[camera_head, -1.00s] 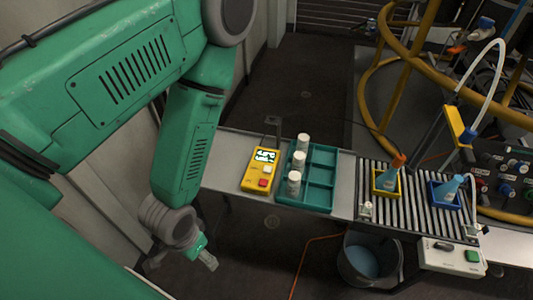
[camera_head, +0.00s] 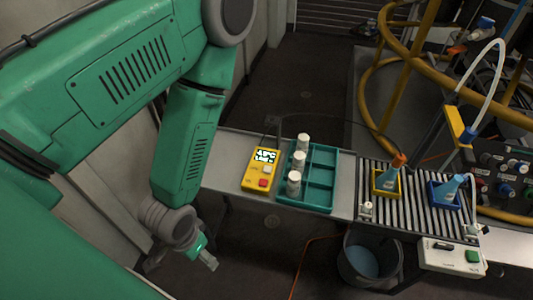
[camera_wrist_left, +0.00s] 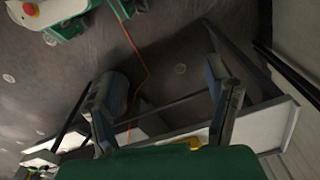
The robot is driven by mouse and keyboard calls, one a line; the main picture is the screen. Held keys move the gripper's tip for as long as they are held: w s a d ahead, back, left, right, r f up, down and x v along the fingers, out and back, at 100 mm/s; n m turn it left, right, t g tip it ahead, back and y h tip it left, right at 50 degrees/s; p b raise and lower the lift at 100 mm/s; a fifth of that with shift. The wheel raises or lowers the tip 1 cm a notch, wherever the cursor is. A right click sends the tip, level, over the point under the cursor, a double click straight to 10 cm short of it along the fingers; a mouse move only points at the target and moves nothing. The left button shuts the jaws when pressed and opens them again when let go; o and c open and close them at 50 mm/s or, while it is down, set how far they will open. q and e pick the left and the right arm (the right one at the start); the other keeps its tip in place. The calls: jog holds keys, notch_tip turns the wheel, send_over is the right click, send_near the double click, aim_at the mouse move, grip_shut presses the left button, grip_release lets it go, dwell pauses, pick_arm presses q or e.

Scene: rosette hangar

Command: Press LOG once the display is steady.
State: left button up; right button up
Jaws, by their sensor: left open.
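The yellow handheld meter (camera_head: 258,180) lies on the narrow bench, left of the teal rack. Its display (camera_head: 265,156) is lit with pale characters, too small to read surely. Below the display are a pale button (camera_head: 267,170) and a red button (camera_head: 263,183); their labels are not legible. My left gripper (camera_head: 207,262) hangs low in front of the bench, left of and below the meter, apart from it. In the left wrist view its two fingers (camera_wrist_left: 160,103) are spread wide with nothing between them. My right gripper is not in view.
The teal rack (camera_head: 320,178) holds several white-capped bottles. A ribbed tray (camera_head: 408,201) carries two spray-type bottles in yellow and blue holders. A grey bucket (camera_head: 347,270) stands below the bench, and an orange cable (camera_head: 299,264) lies on the floor. Yellow tubing rises at right.

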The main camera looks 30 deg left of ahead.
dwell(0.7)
pick_arm(q)
grip_shut()
dwell(1.1)
